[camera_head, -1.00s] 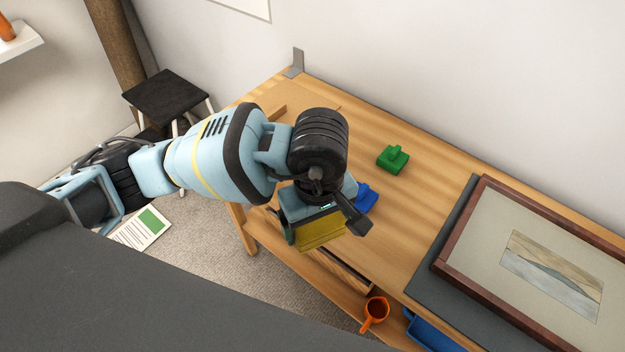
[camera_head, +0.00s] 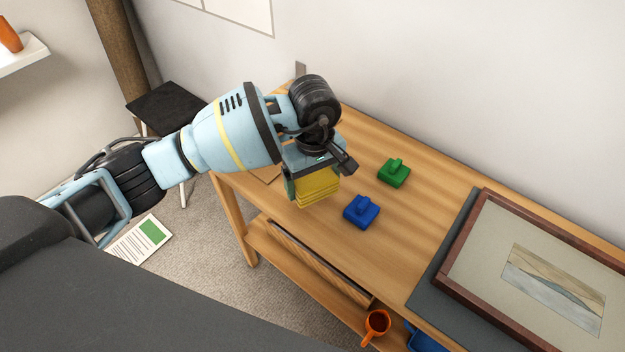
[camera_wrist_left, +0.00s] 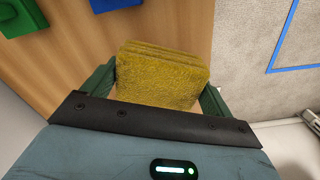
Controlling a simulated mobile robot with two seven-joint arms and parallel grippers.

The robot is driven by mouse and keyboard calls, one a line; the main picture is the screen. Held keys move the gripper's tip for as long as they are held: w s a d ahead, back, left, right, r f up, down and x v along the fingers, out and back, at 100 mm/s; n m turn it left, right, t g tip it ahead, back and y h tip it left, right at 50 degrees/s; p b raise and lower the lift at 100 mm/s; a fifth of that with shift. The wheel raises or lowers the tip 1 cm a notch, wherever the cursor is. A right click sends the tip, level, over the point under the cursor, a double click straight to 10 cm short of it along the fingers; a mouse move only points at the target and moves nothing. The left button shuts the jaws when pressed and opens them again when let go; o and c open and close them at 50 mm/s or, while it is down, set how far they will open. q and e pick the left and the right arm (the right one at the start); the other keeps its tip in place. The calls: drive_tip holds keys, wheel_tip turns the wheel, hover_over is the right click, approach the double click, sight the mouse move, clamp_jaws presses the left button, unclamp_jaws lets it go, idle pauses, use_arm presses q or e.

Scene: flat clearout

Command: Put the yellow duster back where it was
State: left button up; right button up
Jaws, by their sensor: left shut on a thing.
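The yellow duster (camera_head: 318,188) is a folded, layered yellow block. My left gripper (camera_head: 312,180) is shut on it and holds it over the left end of the wooden table (camera_head: 430,182). In the left wrist view the duster (camera_wrist_left: 160,75) sits between the two green fingers of the gripper (camera_wrist_left: 158,88). Whether it touches the tabletop is hard to tell; it looks held a little above it. My right gripper is not in view.
A blue block-like object (camera_head: 361,212) and a green one (camera_head: 394,173) stand on the table right of the duster. A framed picture (camera_head: 480,215) lies on a dark mat at the right. An orange mug (camera_head: 377,323) stands on the lower shelf. A black stool (camera_head: 170,105) is behind.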

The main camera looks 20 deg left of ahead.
sight(313, 182)
use_arm(q)
drive_tip(key=shift+w+a+f, duration=0.1)
drive_tip(key=shift+w+a, duration=0.2)
drive_tip(key=shift+w, duration=0.3)
drive_tip(key=shift+w+a, duration=0.25)
drive_tip(key=shift+w, duration=0.3)
drive_tip(key=shift+f, duration=1.75)
drive_tip(key=shift+f, duration=0.1)
drive_tip(key=o, duration=0.7)
drive_tip(key=shift+o, duration=0.3)
wheel_tip(313, 182, up, 12)
drive_tip(key=shift+s+r, duration=0.1)
